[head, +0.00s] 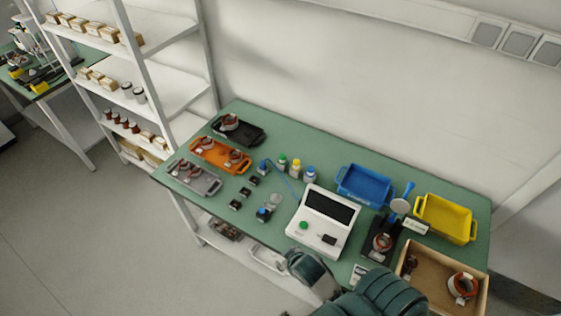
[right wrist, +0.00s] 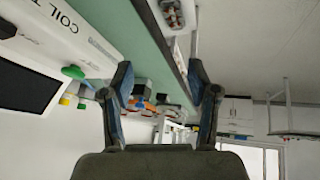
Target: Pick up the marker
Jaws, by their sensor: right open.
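I cannot make out a marker for certain in either view. A blue-handled object with a pale round head (head: 401,203) stands upright behind a dark stand at the right of the table; I cannot tell what it is. My right arm enters the head view from the bottom, and its gripper (head: 303,265) is at the table's front edge, in front of the white coil tester (head: 323,220). In the right wrist view my right gripper (right wrist: 161,80) is open, with nothing visible between its fingers. My left gripper is not in view.
The green table (head: 255,140) holds grey (head: 207,187), orange (head: 197,147) and black (head: 258,138) trays at left. Blue (head: 365,184) and yellow (head: 443,218) bins and a cardboard box (head: 480,299) are at right. Several small bottles and black blocks lie in the middle.

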